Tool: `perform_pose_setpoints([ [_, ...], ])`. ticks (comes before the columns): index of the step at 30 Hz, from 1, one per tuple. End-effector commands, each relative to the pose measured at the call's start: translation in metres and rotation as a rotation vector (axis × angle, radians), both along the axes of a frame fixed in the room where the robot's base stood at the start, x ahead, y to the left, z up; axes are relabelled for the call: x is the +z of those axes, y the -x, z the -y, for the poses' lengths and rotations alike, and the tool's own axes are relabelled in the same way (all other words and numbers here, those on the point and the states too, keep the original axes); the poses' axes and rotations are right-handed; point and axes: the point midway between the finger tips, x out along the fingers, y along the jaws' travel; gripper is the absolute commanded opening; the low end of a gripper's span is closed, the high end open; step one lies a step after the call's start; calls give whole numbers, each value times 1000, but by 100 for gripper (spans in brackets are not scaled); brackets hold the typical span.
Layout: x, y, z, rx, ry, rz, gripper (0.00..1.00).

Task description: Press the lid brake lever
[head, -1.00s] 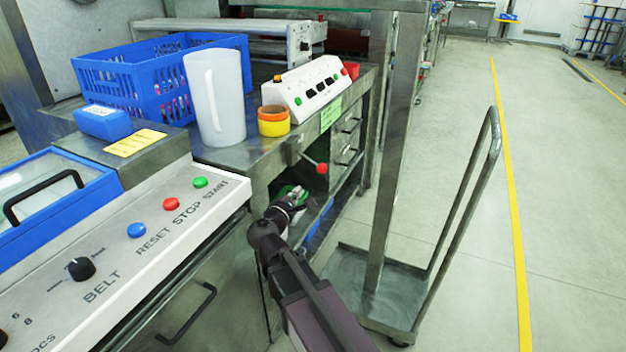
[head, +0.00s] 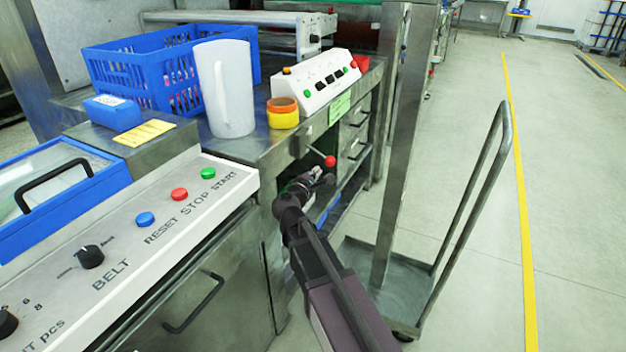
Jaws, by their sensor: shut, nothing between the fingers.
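The lid brake lever is a thin metal rod with a red ball knob (head: 330,161). It sticks out from the front edge of the steel bench in the head view, pointing outward and down to the right. My gripper (head: 324,177) is shut and empty, just below the red knob and close to it. I cannot tell whether the fingertips touch the knob. My arm comes up from the bottom of the view and hides part of the shelf space under the bench.
A white control box (head: 318,92), a yellow-orange tape roll (head: 283,113), a white jug (head: 226,88) and a blue crate (head: 112,66) stand on the bench. A metal trolley (head: 437,290) stands to the right. The floor beyond it is open.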

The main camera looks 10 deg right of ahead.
Motion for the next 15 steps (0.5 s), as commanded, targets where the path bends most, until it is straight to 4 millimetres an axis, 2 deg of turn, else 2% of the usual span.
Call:
perform_pose_setpoints([
  [1, -1, -7, 4, -2, 0, 0, 0],
  [6, -1, -17, 10, 0, 0, 0, 0],
  [15, -1, -20, 13, 0, 0, 0, 0],
])
